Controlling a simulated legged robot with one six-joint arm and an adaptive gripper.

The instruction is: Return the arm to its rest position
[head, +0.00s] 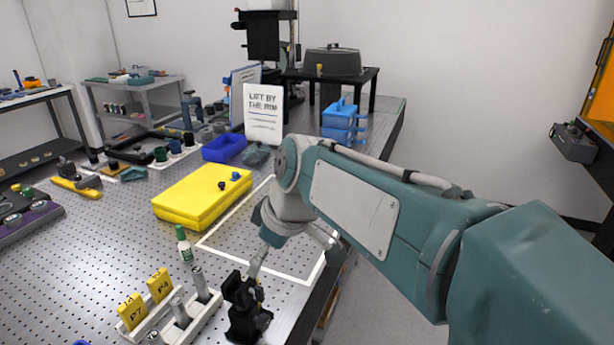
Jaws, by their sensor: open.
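My arm reaches in from the lower right, over the right edge of the perforated bench (90,250). Its wrist bends down towards the front of the bench. No held object shows. Its fingertips are hard to make out, and I cannot tell whether they touch the bench. My forearm hides part of the bench's right side.
A yellow case (203,195) and blue tray (224,148) lie farther back. A white outlined area (225,240) is largely bare. A sign (263,114) stands at the back.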

